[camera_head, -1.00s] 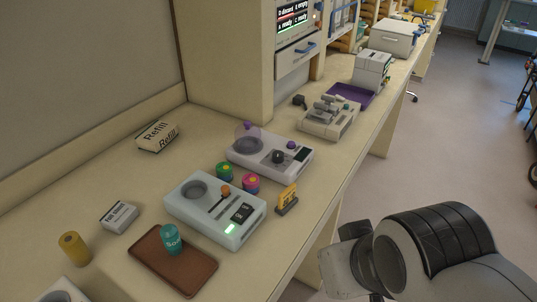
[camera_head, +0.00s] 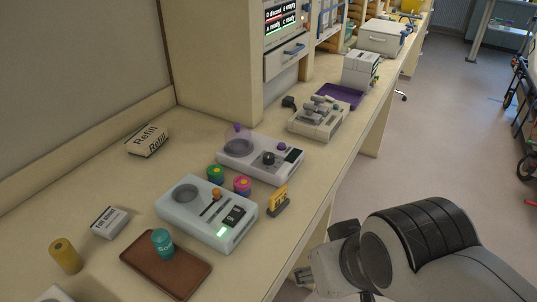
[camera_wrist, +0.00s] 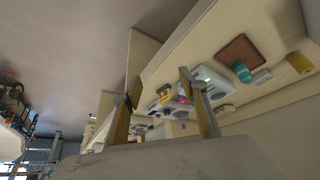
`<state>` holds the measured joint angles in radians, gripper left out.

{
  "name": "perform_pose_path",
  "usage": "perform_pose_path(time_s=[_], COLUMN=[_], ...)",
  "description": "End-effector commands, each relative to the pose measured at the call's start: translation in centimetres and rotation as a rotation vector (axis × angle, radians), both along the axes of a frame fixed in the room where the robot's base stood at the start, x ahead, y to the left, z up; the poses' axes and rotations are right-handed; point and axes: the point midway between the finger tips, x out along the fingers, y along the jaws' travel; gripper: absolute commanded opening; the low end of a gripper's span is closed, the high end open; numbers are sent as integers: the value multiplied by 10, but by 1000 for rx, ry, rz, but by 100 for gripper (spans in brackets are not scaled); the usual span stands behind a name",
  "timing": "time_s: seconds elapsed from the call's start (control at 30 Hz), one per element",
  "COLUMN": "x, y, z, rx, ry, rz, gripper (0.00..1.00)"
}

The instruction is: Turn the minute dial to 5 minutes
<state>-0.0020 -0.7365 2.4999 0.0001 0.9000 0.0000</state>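A dark round knob (camera_head: 268,158), which may be the minute dial, sits on a pale device (camera_head: 236,165) with a clear domed lid and a purple button. Its scale and pointer are too small to read. A second pale device (camera_head: 181,217) nearer me has an orange-topped slider, a dark switch and a lit green light. My gripper (camera_wrist: 159,76) is open and empty in the wrist view, its two fingers well apart. In the head view it is off the bench's front edge at lower right, away from both devices.
Pink and green round containers (camera_head: 242,184) and a yellow sign (camera_head: 278,201) stand between and beside the devices. A brown tray (camera_head: 190,283) holds a teal cup (camera_head: 162,242). Further along are a grey apparatus (camera_head: 318,117) and a purple tray (camera_head: 340,95).

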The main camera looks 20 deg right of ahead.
Motion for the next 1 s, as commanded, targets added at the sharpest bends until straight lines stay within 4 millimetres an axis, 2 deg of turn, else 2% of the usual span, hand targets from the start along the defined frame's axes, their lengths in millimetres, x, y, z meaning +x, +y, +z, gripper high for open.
perform_pose_path(time_s=[0.17,0.37,0.67,1.0], x=[3,18,57,112], y=[1,2,1,0], z=[-12,-20,-21,-24], rx=[-1,-3,-14,-27], ry=[56,121,185,235], rz=[3,9,16,-1], gripper=[42,42,42,42])
